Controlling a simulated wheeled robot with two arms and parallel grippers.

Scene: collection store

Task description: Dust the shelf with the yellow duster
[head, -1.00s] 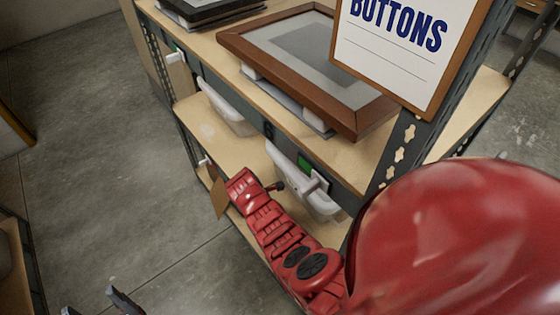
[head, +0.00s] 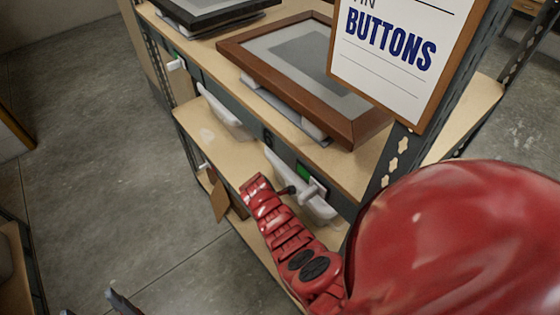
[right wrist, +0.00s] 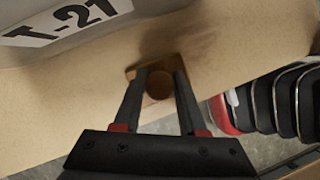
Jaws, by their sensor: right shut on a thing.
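In the right wrist view my right gripper (right wrist: 160,76) is shut on a brown, round-ended handle with a tan block beyond it. I take this for the duster (right wrist: 158,86); its yellow part is not clearly visible. It is over the light wooden shelf (right wrist: 60,115), close to the edge; I cannot tell whether it touches. A dark smudge (right wrist: 208,38) shows on the board. My left gripper (head: 92,302) is open and empty at the bottom left, away from the shelf.
A grey bin labelled T-21 (right wrist: 65,25) borders the board. A brown picture frame (head: 350,128) lies on the upper shelf, beside a BUTTONS sign (head: 390,60). Open floor (head: 80,170) lies to the left.

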